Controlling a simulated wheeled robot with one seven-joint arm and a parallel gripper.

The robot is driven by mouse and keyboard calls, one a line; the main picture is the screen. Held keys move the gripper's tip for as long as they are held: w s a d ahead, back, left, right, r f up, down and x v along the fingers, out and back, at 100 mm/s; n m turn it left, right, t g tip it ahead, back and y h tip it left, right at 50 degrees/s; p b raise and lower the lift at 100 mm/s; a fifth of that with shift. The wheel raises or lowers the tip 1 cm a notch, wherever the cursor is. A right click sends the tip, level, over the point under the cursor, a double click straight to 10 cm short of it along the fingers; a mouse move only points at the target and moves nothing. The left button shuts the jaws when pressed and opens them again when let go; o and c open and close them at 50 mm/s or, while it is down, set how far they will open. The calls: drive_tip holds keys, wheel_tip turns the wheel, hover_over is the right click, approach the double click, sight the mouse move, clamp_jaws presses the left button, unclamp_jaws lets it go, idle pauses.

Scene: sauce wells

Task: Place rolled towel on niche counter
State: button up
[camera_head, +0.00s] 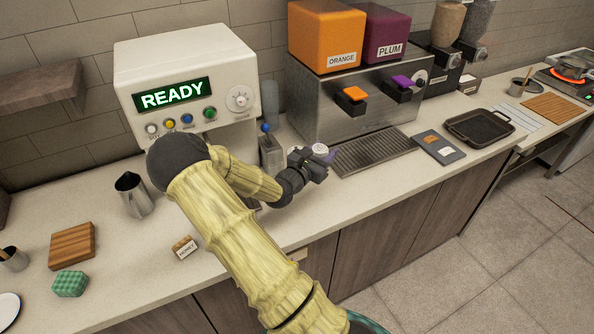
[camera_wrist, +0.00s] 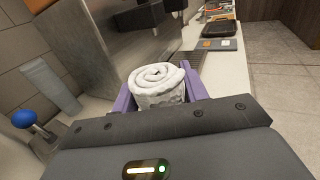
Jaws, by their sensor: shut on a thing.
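A white rolled towel (camera_wrist: 158,82) stands between the two purple fingers of my gripper (camera_wrist: 160,92) in the wrist view, its spiral end facing up. My gripper (camera_head: 326,155) is shut on it. In the head view only a small whitish part of the towel (camera_head: 320,149) shows beyond the dark gripper body. The gripper is over the pale counter (camera_head: 225,232), in front of the steel drink dispenser. I cannot tell whether the towel touches the counter. Which part of the counter is the niche is not clear.
The white machine reading READY (camera_head: 185,75) and the steel dispenser (camera_head: 345,110) with its drip grate (camera_head: 375,152) stand close behind the gripper. A blue-knobbed lever (camera_wrist: 30,122) is at left. A metal pitcher (camera_head: 134,195) and a HONEY label block (camera_head: 185,248) stand left of my arm.

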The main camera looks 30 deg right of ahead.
drive_tip(key=shift+w, duration=0.3)
drive_tip(key=shift+s, duration=0.1)
drive_tip(key=shift+f+p, duration=0.45)
drive_tip(key=shift+f, duration=2.45)
drive_tip(key=shift+f+p, duration=0.35)
drive_tip(key=shift+f, duration=1.65)
drive_tip(key=shift+d, duration=0.1)
drive_tip(key=shift+s, duration=0.1)
